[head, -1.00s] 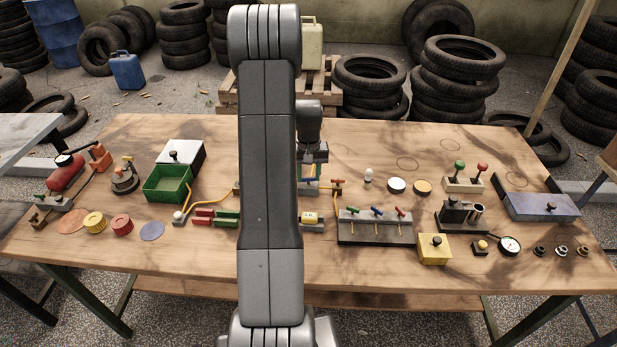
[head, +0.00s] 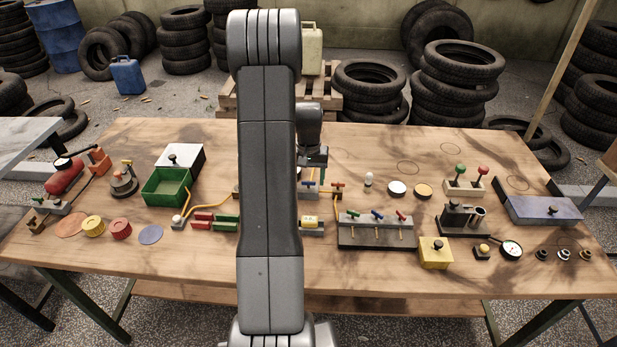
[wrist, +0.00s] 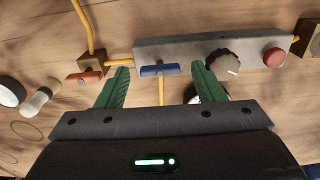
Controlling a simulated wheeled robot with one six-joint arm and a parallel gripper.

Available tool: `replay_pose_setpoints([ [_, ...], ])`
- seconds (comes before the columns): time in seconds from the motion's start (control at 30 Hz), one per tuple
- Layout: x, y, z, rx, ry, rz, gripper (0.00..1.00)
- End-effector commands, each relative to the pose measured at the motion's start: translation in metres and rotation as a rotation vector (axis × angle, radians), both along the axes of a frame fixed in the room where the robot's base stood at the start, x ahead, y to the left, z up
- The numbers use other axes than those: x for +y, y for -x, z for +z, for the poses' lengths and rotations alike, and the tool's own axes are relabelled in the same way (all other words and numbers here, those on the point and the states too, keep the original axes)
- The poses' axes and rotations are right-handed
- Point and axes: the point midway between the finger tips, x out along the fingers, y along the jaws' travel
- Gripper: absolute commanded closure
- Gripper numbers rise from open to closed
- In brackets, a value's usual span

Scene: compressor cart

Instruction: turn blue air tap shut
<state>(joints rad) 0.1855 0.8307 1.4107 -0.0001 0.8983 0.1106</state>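The blue air tap (wrist: 159,70) shows in the wrist view as a short blue bar handle on the front of a long grey panel (wrist: 200,50). The handle lies crosswise over a yellow pipe. My gripper (wrist: 160,67) is open, with its green fingers apart on the left and right of the blue handle. I see no clear contact between fingers and handle. In the head view the blue handle (head: 308,184) shows just below my gripper, and my arm hides much of the panel.
Beside the tap are an orange-red tap (wrist: 90,75), a black dial (wrist: 222,64) and a red button (wrist: 273,57). In the head view a dark rack (head: 376,232) carries other blue, green and red handles. Bare table lies behind, towards the tyres.

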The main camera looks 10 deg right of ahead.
Motion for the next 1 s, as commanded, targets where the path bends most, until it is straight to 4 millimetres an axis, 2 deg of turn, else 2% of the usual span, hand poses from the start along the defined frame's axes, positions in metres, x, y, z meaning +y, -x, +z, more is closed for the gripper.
replay_pose_setpoints([
  [0.23, 0.0, 0.0, 0.0, 0.001, 0.0, 0.001, 0.38],
  [0.37, 0.0, 0.0, 0.009, 0.0, 0.0, 0.001, 0.38],
  [0.47, 0.0, 0.0, 0.025, -0.003, 0.001, 0.001, 0.38],
  [0.8, 0.0, -0.001, 0.102, -0.004, 0.001, 0.0, 0.38],
  [1.0, 0.0, 0.0, 0.13, -0.001, 0.0, 0.0, 0.38],
])
